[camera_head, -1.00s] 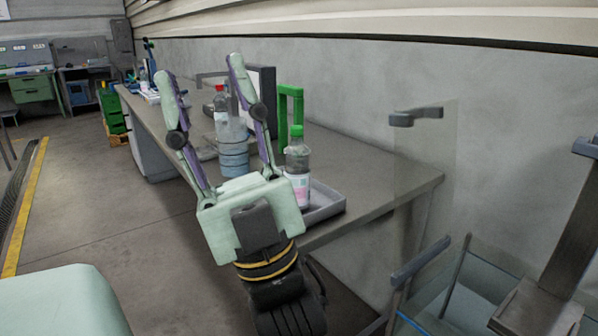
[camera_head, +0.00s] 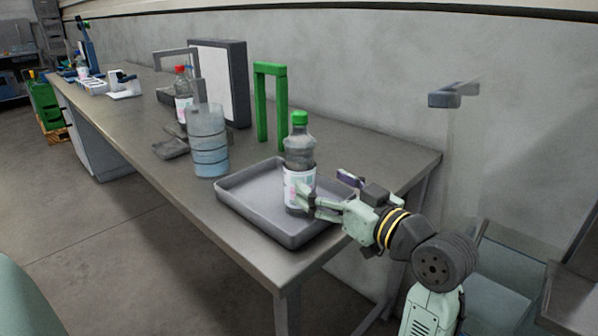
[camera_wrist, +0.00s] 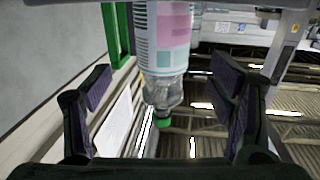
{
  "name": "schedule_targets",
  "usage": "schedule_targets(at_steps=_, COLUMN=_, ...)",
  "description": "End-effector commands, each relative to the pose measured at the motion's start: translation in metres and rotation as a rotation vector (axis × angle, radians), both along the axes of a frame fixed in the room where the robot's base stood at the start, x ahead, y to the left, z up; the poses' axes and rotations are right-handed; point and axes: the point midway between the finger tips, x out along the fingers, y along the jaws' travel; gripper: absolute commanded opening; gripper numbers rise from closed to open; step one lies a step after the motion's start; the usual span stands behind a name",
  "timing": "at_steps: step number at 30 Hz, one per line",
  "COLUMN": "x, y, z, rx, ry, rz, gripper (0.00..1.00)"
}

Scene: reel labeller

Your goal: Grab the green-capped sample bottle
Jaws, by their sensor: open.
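The green-capped sample bottle (camera_head: 299,160) stands upright in a grey tray (camera_head: 232,203) at the near end of the bench. It has dark contents and a white and pink label. My gripper (camera_head: 306,193) is at the bottle's right side, level with its label; one finger overlaps the label in the head view. In the wrist view, which shows the scene upside down, the bottle (camera_wrist: 165,50) hangs between my two spread fingers (camera_wrist: 165,112), with a gap on each side. My gripper is open and holds nothing.
A green frame (camera_head: 261,105) stands behind the tray. A stacked clear blue container (camera_head: 208,150), a red-capped bottle (camera_head: 182,95) and a dark-framed panel (camera_head: 219,80) stand farther left. A grey wall (camera_head: 370,90) runs behind the bench (camera_head: 190,215).

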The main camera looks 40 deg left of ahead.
Motion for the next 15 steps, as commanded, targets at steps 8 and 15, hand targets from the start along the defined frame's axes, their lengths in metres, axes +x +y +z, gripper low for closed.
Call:
schedule_targets(at_steps=8, x=0.005, y=0.028, z=0.001, rx=0.002, ry=0.002, rz=0.001, gripper=0.77)
schedule_targets(at_steps=15, x=0.01, y=0.062, z=0.0, rx=0.002, ry=0.003, rz=0.001, gripper=0.77)
